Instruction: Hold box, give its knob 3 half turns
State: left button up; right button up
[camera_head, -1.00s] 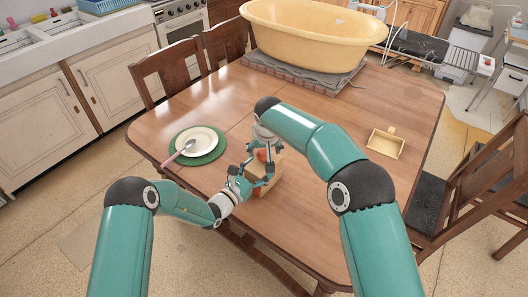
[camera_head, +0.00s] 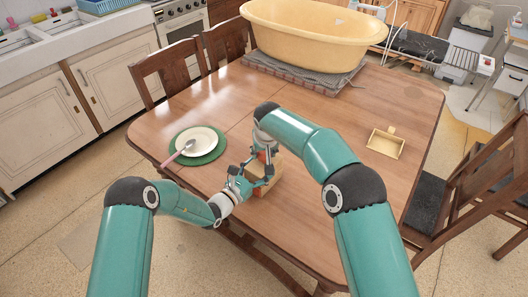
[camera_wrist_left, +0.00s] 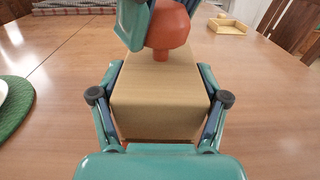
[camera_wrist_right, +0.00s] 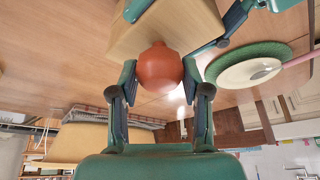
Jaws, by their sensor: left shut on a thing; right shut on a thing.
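The wooden box (camera_wrist_left: 160,95) stands on the table near its front edge, with an orange-red knob (camera_wrist_left: 168,28) on top. My left gripper (camera_wrist_left: 160,108) is shut on the box, one finger on each side. My right gripper (camera_wrist_right: 158,82) is above the box and shut on the knob, with its fingers on either side. In the right wrist view the box (camera_wrist_right: 165,28) lies behind the knob. In the head view the box (camera_head: 264,178) is partly hidden by both grippers.
A green mat (camera_head: 217,154) with a white plate (camera_head: 200,138) and a spoon (camera_head: 183,149) lies to the left. A small wooden tray (camera_head: 385,145) lies to the right. A yellow tub (camera_head: 310,40) stands at the back. The table's middle is clear.

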jog(key=shift+m, duration=0.3)
jog(key=m+h, duration=0.1)
jog(key=m, duration=0.2)
jog(key=shift+h, duration=0.3)
jog(key=shift+m+h, duration=0.6)
jog(key=shift+m, duration=1.3)
jog(key=o, duration=1.1)
jog(key=shift+g, duration=0.3)
jog(key=shift+o, duration=0.2)
jog(key=v, duration=1.1)
jog(key=shift+s+r, duration=0.15)
jog(key=shift+r, duration=0.2)
